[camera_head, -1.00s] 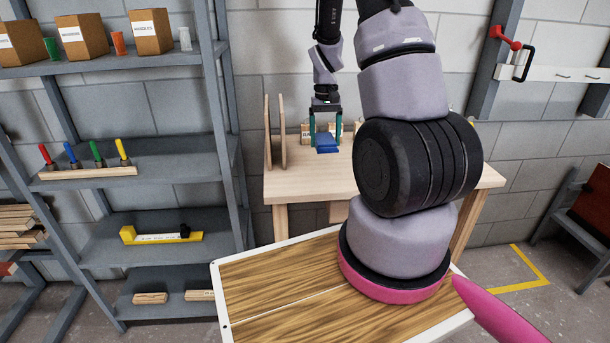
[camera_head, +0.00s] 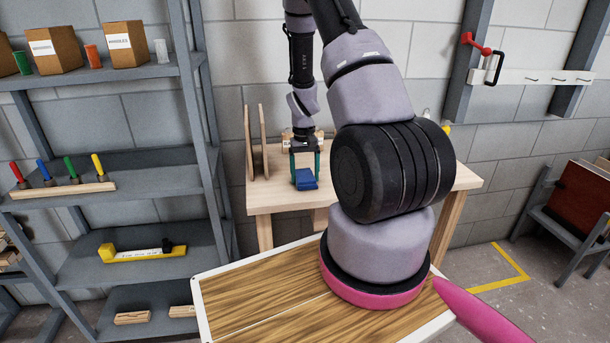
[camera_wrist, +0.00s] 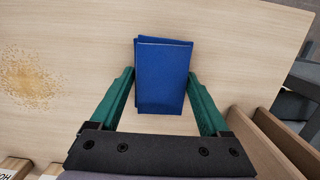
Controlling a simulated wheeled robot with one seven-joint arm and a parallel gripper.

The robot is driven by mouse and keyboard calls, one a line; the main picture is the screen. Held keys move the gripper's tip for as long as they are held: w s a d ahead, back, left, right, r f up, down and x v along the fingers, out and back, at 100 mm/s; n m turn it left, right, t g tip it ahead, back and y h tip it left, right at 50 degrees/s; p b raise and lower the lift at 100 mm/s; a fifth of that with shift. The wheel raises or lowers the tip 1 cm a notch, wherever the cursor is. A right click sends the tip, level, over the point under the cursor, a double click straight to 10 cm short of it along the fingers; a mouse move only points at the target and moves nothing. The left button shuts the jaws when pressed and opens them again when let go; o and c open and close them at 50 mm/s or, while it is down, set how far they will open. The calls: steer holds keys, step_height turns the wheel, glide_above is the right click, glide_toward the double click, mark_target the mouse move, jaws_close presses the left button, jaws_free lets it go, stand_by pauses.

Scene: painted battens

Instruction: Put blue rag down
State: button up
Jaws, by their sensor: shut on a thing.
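The blue rag (camera_head: 306,180) is a small folded block of cloth. In the wrist view the rag (camera_wrist: 163,75) lies between the two green fingers of my gripper (camera_wrist: 162,92), over the pale wooden bench top (camera_wrist: 235,35). My gripper (camera_head: 305,172) points down at the bench (camera_head: 270,197), near its left part, and is shut on the rag. Whether the rag touches the bench top or hangs just above it, I cannot tell. My arm hides part of the bench's right side.
Two upright wooden boards (camera_head: 257,145) stand at the bench's left end, close to my gripper. A patch of sawdust (camera_wrist: 28,80) lies on the bench in the wrist view. A grey shelf rack (camera_head: 150,190) stands left. Bare bench top surrounds the rag.

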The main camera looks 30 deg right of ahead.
steer(key=shift+f, duration=0.2)
steer(key=o, duration=1.4)
steer(key=shift+s, duration=0.1)
steer(key=shift+o, duration=0.2)
step_height(320, 180, up, 13)
steer(key=w, duration=0.2)
step_height(320, 180, up, 18)
steer(key=t+y, duration=0.1)
steer(key=t, duration=0.3)
glide_above(304, 172)
steer(key=s+a, duration=0.6)
steer(key=a, duration=0.1)
steer(key=s+a+r+t, duration=0.2)
steer(key=s+a+r, duration=0.1)
steer(key=s+r, duration=0.2)
steer(key=s+a+r+m+t, duration=0.1)
steer(key=s+r, duration=0.4)
steer(key=s, duration=0.5)
steer(key=a+t, duration=0.1)
steer(key=a, duration=0.1)
steer(key=shift+s+a+r+t+y, duration=0.25)
steer(key=shift+a+r+t+y, duration=0.05)
steer(key=shift+a+r, duration=0.1)
